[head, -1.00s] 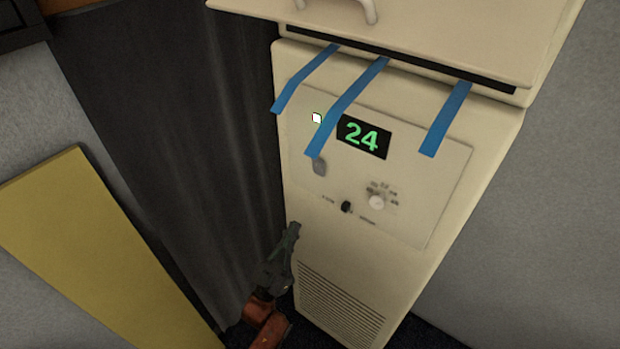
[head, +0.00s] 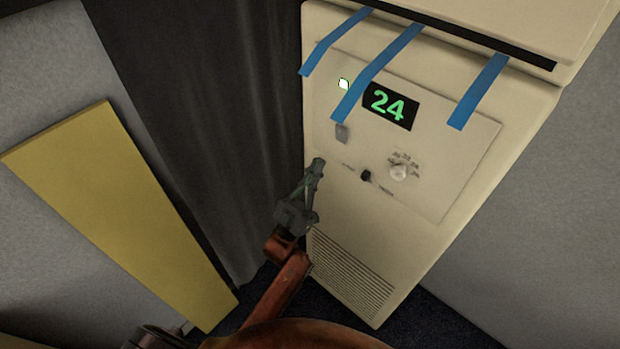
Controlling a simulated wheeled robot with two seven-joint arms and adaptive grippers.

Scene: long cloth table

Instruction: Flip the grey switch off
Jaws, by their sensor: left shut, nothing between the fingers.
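The grey switch (head: 342,133) is a small rocker on the control panel (head: 456,180) of a cream cabinet, below the left part of the display (head: 390,106), which reads 24 in green. A small white light (head: 343,84) is lit above the switch. My left gripper (head: 318,163) is shut and empty, its fingertips pointing up just below and left of the switch. A small gap shows between them in the picture; the exact depth is hard to tell. My right gripper is not in view.
A black knob (head: 366,175) and a white dial (head: 399,173) sit right of my gripper on the panel. Blue strips (head: 375,75) hang from the slot above. A dark curtain (head: 200,120) and a yellow board (head: 115,210) stand to the left.

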